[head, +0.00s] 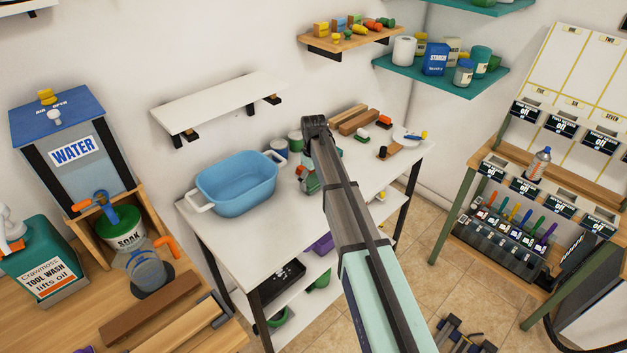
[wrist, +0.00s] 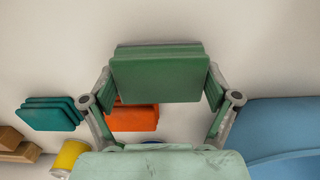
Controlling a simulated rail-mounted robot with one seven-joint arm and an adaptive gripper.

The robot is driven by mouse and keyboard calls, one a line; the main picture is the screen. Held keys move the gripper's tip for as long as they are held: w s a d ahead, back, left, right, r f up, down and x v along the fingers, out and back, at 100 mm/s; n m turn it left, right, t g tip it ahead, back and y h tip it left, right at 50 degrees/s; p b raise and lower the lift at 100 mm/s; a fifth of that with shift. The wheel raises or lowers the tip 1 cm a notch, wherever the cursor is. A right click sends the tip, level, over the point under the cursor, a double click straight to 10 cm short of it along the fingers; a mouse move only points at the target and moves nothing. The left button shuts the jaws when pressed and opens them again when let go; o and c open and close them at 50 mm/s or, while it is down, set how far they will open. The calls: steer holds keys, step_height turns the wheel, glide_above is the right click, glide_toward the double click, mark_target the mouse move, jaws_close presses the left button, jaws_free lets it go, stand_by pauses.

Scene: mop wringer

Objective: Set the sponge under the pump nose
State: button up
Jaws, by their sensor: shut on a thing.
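My gripper (wrist: 160,95) is shut on a green block (wrist: 158,75) that looks like the sponge, held between its two fingers in the wrist view. In the head view my gripper (head: 308,183) is partly hidden by my arm, over the white table beside the blue basin; the held block cannot be made out clearly there. The white pump (head: 12,228) tops the green Tool Wash bottle (head: 48,262) at the far left, on the wooden bench. The pump nose is partly cut off by the picture edge. My gripper is well apart from it.
The blue basin (head: 236,184) lies between my gripper and the wooden bench (head: 222,338). A white wall shelf (head: 222,102) hangs above. The water tank (head: 75,150) and blue-grey wringer jug (head: 150,270) stand near the bottle. An orange block (wrist: 133,118) shows behind my fingers.

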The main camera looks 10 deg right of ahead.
mark_target(314, 179)
steer(key=shift+f, duration=0.25)
steer(key=shift+f, duration=0.2)
steer(key=o, duration=0.8)
steer(key=shift+o, duration=0.2)
step_height(314, 179, up, 11)
steer(key=b, duration=0.3)
steer(key=shift+r, duration=0.7)
steer(key=c, duration=0.6)
